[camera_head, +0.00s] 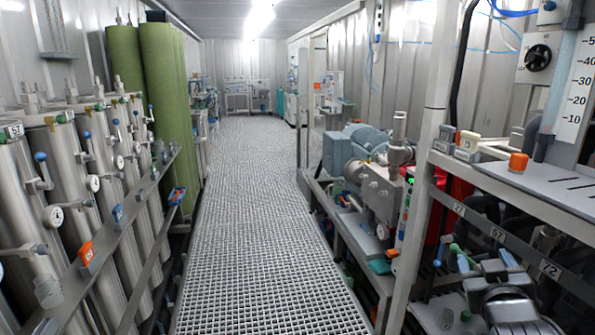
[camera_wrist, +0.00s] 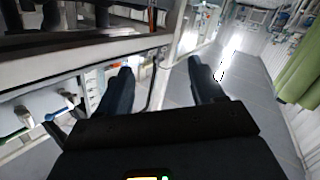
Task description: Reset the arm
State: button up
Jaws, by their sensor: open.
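My gripper (camera_wrist: 160,88) shows in the wrist view with its two dark fingers spread wide apart. It is open, and nothing is between the fingers. Behind the fingers lie a grey frame edge and a pale floor. In the head view my arm and gripper do not show.
A grated walkway (camera_head: 250,220) runs clear down the middle. Steel membrane vessels (camera_head: 70,170) and green cylinders (camera_head: 165,95) line the left behind a slanted rail (camera_head: 120,225). Pumps (camera_head: 385,180), a grey shelf (camera_head: 545,195) and a metal post (camera_head: 425,150) crowd the right.

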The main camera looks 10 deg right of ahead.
jog(key=s+a+f+n+y, duration=0.1)
jog(key=s+a+f+y, duration=0.1)
jog(key=s+a+f, duration=0.4)
jog(key=s+a+f+y, duration=0.1)
jog(key=s+a+f, duration=0.15)
jog(key=s, duration=0.55)
jog(key=s+a+f+n+y, duration=0.1)
jog(key=s+a+f+y, duration=0.15)
jog(key=s+a, duration=0.35)
jog(key=s+a+r+y, duration=0.1)
jog(key=s+a+r, duration=0.1)
jog(key=s, duration=0.9)
jog(key=s+a+r+y, duration=0.1)
jog(key=s+a+r, duration=0.2)
jog(key=s, duration=0.9)
jog(key=shift+r, duration=0.3)
jog(key=shift+c, duration=0.3)
